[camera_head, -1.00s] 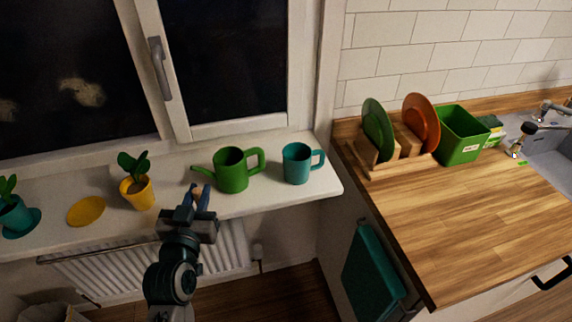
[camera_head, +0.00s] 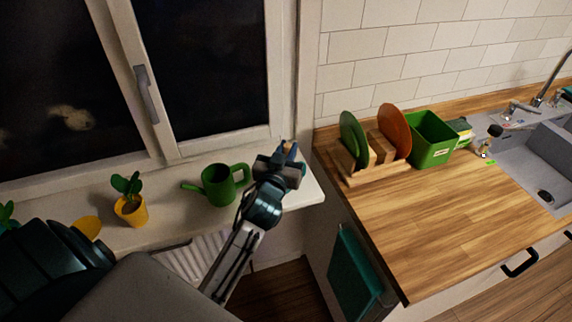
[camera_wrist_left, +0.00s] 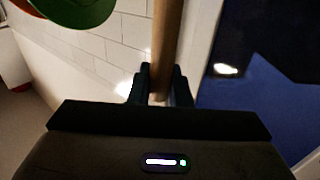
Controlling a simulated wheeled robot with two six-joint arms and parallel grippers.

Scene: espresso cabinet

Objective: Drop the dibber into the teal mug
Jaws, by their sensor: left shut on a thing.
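My left gripper (camera_head: 288,155) is raised over the right end of the white windowsill. It is shut on the dibber, a slim light-brown wooden rod. In the left wrist view the dibber (camera_wrist_left: 165,45) runs up from between the fingers (camera_wrist_left: 160,84) to the top edge. In the head view only a small orange-brown bit of it (camera_head: 293,149) shows at the fingertips. The teal mug is hidden in the head view, behind my gripper and wrist, and does not show in the wrist view. My right gripper is not in view.
A green watering can (camera_head: 219,187) stands left of my gripper on the sill (camera_head: 312,192). A yellow plant pot (camera_head: 131,211) stands further left. On the wooden counter (camera_head: 440,215) at right are a plate rack (camera_head: 376,176) and a green bin (camera_head: 431,140).

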